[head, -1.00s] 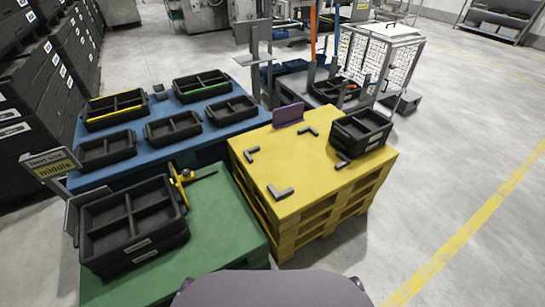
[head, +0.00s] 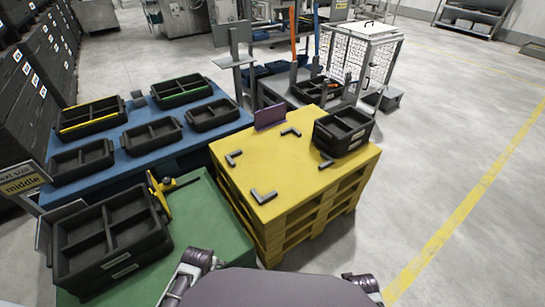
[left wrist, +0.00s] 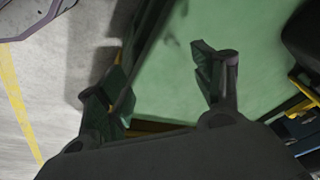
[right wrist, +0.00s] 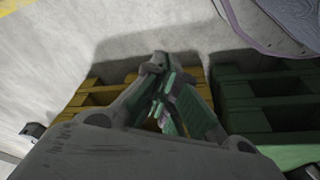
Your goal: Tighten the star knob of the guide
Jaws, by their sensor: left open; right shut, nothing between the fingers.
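The guide (head: 159,196) is a yellow upright piece on the green table (head: 210,230), against the right side of a black divided crate (head: 112,240). A dark knob (head: 169,184) with a thin rod sits on its right side; its star shape is too small to make out. My left gripper (left wrist: 160,78) is open and empty in the left wrist view, above the green surface. A yellow part at that view's right edge cannot be identified surely. My right gripper (right wrist: 164,95) is shut and empty in the right wrist view, in front of the pallets. Neither gripper shows in the head view.
A yellow pallet stand (head: 285,175) with corner brackets and a black crate (head: 342,131) stands right of the green table. A blue table (head: 185,150) with several trays lies behind. A sign reading "middle" (head: 22,182) stands at left. The floor at right is clear.

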